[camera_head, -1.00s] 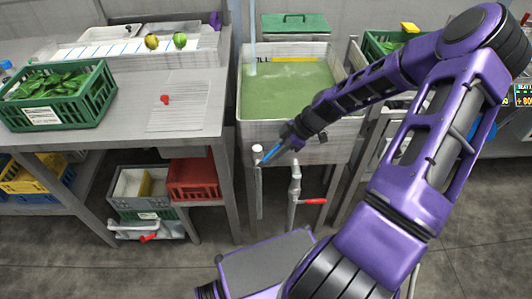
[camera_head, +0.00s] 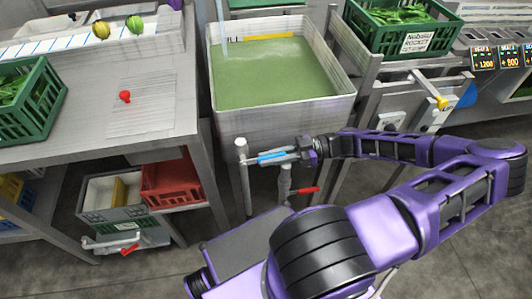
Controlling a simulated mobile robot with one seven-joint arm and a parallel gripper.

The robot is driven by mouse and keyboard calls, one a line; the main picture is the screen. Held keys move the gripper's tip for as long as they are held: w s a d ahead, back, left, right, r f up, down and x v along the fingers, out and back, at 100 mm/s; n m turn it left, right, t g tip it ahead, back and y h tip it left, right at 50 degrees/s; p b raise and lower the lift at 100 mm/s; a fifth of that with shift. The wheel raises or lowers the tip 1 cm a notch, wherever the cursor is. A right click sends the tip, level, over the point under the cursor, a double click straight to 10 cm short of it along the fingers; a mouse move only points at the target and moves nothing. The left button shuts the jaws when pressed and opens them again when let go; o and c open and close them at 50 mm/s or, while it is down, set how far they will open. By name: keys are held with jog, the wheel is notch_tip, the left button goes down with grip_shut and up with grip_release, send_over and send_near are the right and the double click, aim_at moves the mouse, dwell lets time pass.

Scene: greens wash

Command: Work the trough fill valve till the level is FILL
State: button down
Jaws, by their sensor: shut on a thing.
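The trough (camera_head: 290,112) is a pale, square-sided basin in the upper middle of the head view, holding murky green water (camera_head: 270,75). A thin stream of water (camera_head: 223,28) falls into it at the back left. A yellow strip with dark lettering (camera_head: 265,37) shows on the back inner wall above the water; the letters are too small to read surely. The fill valve is a grey upright pipe (camera_head: 242,165) in front of the trough with a blue lever (camera_head: 272,157). My gripper (camera_head: 278,156) is shut on the lever, which points right, nearly level.
A second pipe with a red handle (camera_head: 303,190) stands just below my gripper. The left table (camera_head: 60,120) carries a green crate of leaves (camera_head: 28,112). A red crate (camera_head: 170,183) sits under it. Another green crate (camera_head: 400,40) stands to the right of the trough.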

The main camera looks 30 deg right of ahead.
jog(key=shift+f+y, duration=0.45)
jog(key=shift+y, duration=0.05)
jog(key=shift+f, duration=0.1)
jog(key=c, duration=1.1)
grip_release()
jog(key=v, duration=1.7)
jog(key=shift+s+d, duration=0.1)
jog(key=shift+s, duration=0.15)
